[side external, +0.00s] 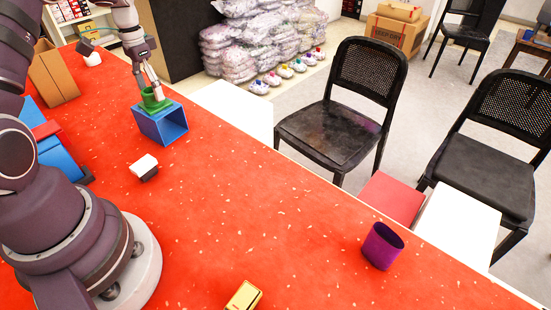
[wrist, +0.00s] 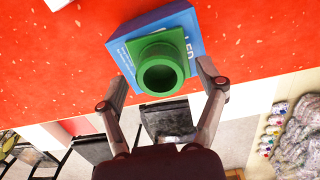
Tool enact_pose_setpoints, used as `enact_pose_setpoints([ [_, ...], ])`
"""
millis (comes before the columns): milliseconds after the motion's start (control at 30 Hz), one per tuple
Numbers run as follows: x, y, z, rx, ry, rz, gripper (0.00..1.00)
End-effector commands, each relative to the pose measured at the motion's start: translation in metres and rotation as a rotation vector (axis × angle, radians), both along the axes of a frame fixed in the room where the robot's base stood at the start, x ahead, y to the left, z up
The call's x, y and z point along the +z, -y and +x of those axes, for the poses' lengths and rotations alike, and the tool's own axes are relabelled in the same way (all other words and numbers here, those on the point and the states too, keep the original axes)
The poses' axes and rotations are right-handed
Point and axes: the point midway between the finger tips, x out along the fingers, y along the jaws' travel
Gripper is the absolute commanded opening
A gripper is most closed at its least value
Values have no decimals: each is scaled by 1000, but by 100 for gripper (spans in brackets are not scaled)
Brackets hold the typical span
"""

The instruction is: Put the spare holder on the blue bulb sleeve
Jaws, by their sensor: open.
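The blue bulb sleeve (side external: 150,126) is a hollow box on the red table, with an open end facing right in the side view. The spare holder appears to be the green ring-shaped piece (side external: 155,103), which sits on the sleeve's top. In the wrist view, the holder (wrist: 163,70) has a round collar on a square base, above the blue sleeve (wrist: 188,25) with pale lettering. My gripper (side external: 154,90) is open at the holder. In the wrist view, my gripper's fingers (wrist: 160,72) are spread on either side of the collar, with visible gaps.
A white-and-black block (side external: 145,166) lies nearer my base. A purple cup (side external: 381,248) and a gold object (side external: 243,296) are farther along the red table (side external: 240,210). A cardboard box (side external: 55,75) and blue boxes (side external: 58,155) stand at left. Chairs (side external: 340,130) are beyond the edge.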

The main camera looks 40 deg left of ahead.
Motion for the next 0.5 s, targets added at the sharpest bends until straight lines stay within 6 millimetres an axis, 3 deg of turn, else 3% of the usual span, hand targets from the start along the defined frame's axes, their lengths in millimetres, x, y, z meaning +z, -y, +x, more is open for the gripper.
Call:
enact_pose_setpoints([
  [300,88,-1,1,0,7,7,71],
  [500,108,-1,0,0,2,3,71],
])
